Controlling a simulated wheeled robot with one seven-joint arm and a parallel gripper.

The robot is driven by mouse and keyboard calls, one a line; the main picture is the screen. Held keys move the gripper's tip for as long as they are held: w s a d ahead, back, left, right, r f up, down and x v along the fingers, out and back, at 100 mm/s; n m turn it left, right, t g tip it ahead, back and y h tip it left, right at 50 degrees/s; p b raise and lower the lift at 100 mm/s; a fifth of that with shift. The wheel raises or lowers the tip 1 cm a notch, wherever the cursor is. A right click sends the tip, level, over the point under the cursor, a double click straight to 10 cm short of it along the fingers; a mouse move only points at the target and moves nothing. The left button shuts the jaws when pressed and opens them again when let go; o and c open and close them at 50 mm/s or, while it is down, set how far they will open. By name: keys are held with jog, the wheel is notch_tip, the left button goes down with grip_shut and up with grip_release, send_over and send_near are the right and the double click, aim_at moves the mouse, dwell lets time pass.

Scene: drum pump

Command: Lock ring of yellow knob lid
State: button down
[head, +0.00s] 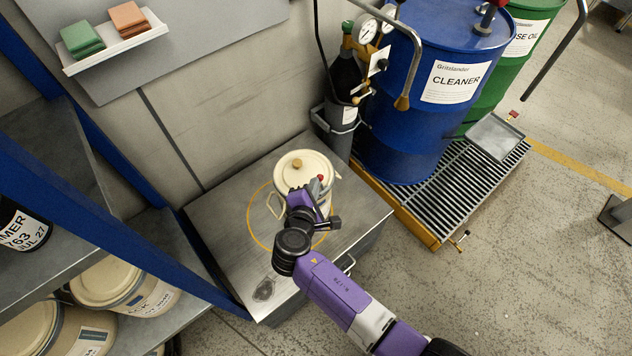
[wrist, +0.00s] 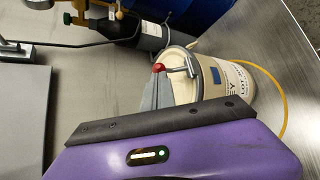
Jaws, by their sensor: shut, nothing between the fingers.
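A cream pail (wrist: 210,78) stands on a metal cabinet top. Its cream lid (head: 309,160) has a yellow-brown knob (head: 297,163). A metal ring lever with a red tip (head: 320,178) sticks out at the rim, on the side facing my arm. The red tip (wrist: 158,68) also shows in the wrist view, with the metal lever (wrist: 190,66) running to the rim. My gripper (head: 318,184) is shut and empty, its fingertips right by the red tip. I cannot tell if they touch it. My arm hides part of the pail's near side.
A yellow circle (head: 250,229) marks the metal cabinet top (head: 215,217). A gas cylinder (head: 342,88) with gauges stands behind it. A blue drum (head: 400,130) stands on a grated pallet at the right. A blue-framed shelf with cream pails (head: 106,282) is at the left.

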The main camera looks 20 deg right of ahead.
jog(key=shift+w+a+n+g+p, duration=0.3)
jog(key=shift+w+n+g+p, duration=0.5)
jog(key=shift+g+p, duration=0.5)
jog(key=shift+w+a+f+n+g+h, duration=0.1)
jog(key=shift+w+f+n+g+h, duration=0.1)
jog(key=shift+w+f+n+g, duration=0.25)
jog(key=shift+w+a+f+n+g+h, duration=0.1)
jog(key=shift+w+n+g+h, duration=0.15)
jog(key=shift+g, duration=0.4)
jog(key=shift+r, duration=0.1)
jog(key=shift+r+p, duration=0.8)
jog(key=shift+p, duration=0.2)
